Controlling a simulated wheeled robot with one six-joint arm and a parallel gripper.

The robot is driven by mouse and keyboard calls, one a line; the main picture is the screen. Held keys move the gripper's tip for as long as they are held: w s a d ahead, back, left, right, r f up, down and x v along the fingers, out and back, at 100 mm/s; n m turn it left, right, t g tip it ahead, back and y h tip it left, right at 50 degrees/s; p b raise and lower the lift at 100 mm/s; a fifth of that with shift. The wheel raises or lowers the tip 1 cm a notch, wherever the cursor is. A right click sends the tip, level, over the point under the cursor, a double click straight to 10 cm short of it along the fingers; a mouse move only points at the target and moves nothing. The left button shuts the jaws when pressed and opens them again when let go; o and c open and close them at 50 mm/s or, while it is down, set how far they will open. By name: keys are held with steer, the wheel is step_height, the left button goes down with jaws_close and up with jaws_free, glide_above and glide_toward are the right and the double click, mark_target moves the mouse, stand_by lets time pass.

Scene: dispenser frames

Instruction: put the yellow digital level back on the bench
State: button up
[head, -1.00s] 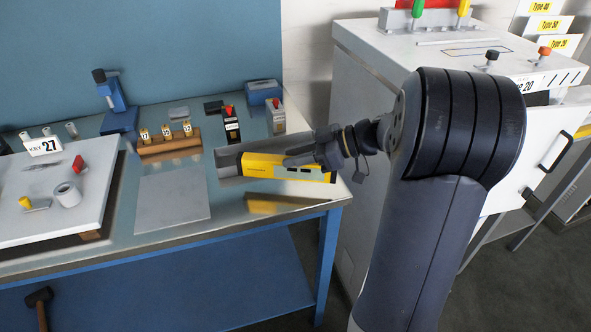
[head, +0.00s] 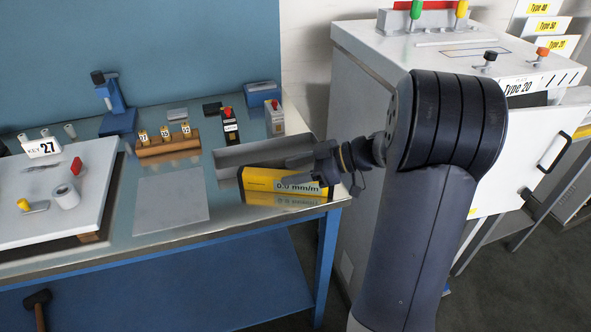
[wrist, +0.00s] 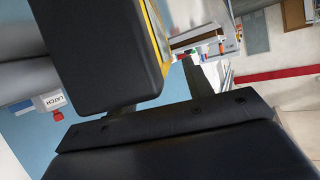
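The yellow digital level (head: 262,181) lies along the right front of the bench (head: 225,226), in front of a long grey tray. Its face shows large dark text reading 0.0 mm/m, and its mirror image lies directly under it, so it is on or very near the bench top. My gripper (head: 308,170) is at its right half and looks shut on it; the fingers cover part of its upper edge. In the wrist view a yellow strip of the level (wrist: 158,30) shows beside a large black block. The contact between fingers and level is largely hidden.
The grey tray (head: 245,156) behind the level is empty. A grey plate (head: 172,200) lies left. A white cabinet (head: 350,130) stands close on the right.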

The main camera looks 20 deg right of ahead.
steer(key=shift+r, duration=0.2)
steer(key=b+v, duration=0.1)
steer(key=v, duration=1.1)
steer(key=shift+f, duration=0.15)
steer(key=p+x, duration=0.1)
steer(key=x, duration=1.1)
steer(key=shift+a+r+p, duration=0.1)
steer(key=shift+r+p, duration=0.1)
steer(key=shift+p, duration=0.15)
steer(key=shift+r+b, duration=0.3)
steer(key=shift+r, duration=0.95)
